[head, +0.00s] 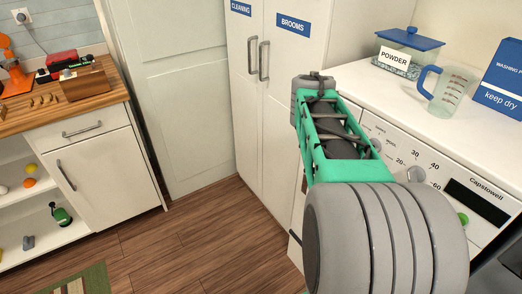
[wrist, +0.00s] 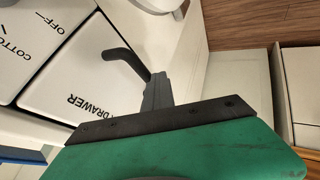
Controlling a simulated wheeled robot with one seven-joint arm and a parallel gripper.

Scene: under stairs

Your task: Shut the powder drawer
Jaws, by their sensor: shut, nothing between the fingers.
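The powder drawer (wrist: 78,72) shows in the wrist view as a white front with the word DRAWER, upside down in the picture. A dark curved handle (wrist: 122,58) stands out at its right side. How far the drawer stands out is not clear. My gripper (wrist: 160,92) is shut and empty, with its grey fingers close beside the handle; I cannot tell if they touch. In the head view my green and grey arm reaches to the left end of the washing machine (head: 400,170) and hides the drawer and the fingertips.
On the machine top stand a powder box (head: 405,55) with a blue lid, a measuring jug (head: 447,90) and a blue washing packet (head: 502,80). A tall white cupboard (head: 278,100) stands beyond the arm. A wooden-topped counter (head: 70,105) is at left, with open floor (head: 190,235) between.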

